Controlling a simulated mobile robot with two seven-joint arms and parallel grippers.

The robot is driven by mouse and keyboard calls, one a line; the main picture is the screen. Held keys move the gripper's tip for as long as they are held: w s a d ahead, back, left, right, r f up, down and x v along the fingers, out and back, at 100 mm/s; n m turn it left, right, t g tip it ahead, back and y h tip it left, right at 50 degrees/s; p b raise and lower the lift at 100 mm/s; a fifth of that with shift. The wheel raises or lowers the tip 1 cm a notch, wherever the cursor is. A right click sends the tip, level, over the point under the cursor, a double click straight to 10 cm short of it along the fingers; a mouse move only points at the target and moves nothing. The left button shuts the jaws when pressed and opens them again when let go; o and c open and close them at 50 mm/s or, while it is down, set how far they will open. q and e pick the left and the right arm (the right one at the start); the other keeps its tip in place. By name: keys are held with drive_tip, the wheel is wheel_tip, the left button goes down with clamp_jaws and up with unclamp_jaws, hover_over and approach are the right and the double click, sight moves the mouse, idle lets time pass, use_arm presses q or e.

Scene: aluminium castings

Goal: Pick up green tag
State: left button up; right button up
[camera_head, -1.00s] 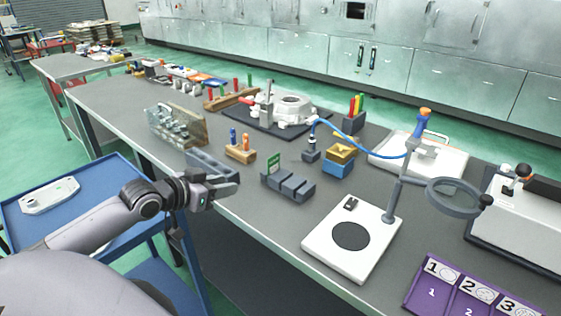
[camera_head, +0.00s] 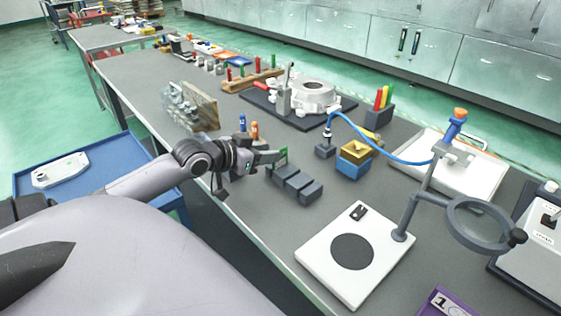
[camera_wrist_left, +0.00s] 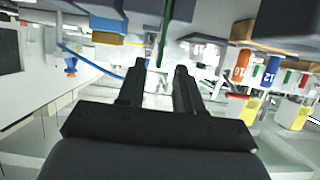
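The green tag (camera_head: 283,155) stands upright at the left end of a dark grey slotted block (camera_head: 297,186) on the workbench. My left gripper (camera_head: 268,157) is just left of the tag, its fingers pointing at it and partly in front of it. In the left wrist view the green tag (camera_wrist_left: 164,38) shows nearly edge-on, ahead of the gap between the fingertips. The left gripper (camera_wrist_left: 160,72) is open there, with nothing between its fingers. I cannot tell whether a fingertip touches the tag. My right gripper is not in view.
Blue and orange plugs (camera_head: 254,130) stand close behind the gripper. A blue and yellow box (camera_head: 353,165) is right of the block. A white plate with a magnifier stand (camera_head: 352,250) is in front right. A metal casting on a fixture (camera_head: 197,107) stands at the back left.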

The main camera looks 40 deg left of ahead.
sight(280, 162)
use_arm(q)
drive_tip(key=shift+x, duration=2.55)
drive_tip(key=shift+d, duration=0.1)
clamp_jaws()
